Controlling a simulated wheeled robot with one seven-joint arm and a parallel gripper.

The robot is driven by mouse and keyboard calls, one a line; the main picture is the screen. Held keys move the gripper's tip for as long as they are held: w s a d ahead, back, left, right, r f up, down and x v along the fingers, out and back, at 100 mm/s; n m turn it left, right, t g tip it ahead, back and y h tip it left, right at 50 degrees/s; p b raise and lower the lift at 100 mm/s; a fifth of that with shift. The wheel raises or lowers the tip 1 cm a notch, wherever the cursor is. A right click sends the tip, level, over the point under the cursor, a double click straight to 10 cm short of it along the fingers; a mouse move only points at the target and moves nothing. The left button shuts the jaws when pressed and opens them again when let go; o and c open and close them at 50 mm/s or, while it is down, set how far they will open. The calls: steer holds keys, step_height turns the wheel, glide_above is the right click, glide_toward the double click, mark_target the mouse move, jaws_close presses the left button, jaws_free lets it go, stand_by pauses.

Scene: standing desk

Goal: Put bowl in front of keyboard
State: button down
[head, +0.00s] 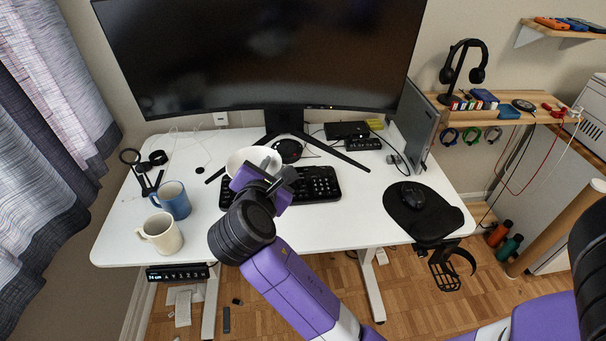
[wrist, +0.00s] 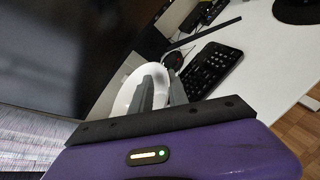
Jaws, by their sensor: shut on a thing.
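A white bowl (head: 238,160) is held by my gripper (head: 262,169) above the left part of the black keyboard (head: 318,184). The bowl also shows in the wrist view (wrist: 128,97), with the gripper fingers (wrist: 154,90) closed at its rim. The keyboard lies on the white desk and shows in the wrist view (wrist: 212,70) to the right of the bowl. My gripper and wrist hide part of the keyboard and of the bowl in the head view.
A blue mug (head: 173,201) and a cream mug (head: 160,234) stand at the desk's left. A large monitor (head: 265,50) rises behind the keyboard. A mouse (head: 414,198) sits on a black mat at the right. The white desk surface (head: 335,222) before the keyboard is clear.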

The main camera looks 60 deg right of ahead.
steer(key=b, duration=0.2)
glide_above(281, 232)
step_height(281, 232, down, 15)
steer(key=shift+d, duration=0.1)
steer(key=shift+f+b, duration=0.5)
steer(key=shift+f, duration=2.05)
steer(key=shift+f, duration=0.2)
steer(key=c, duration=1.3)
jaws_free()
steer(key=shift+r, duration=0.1)
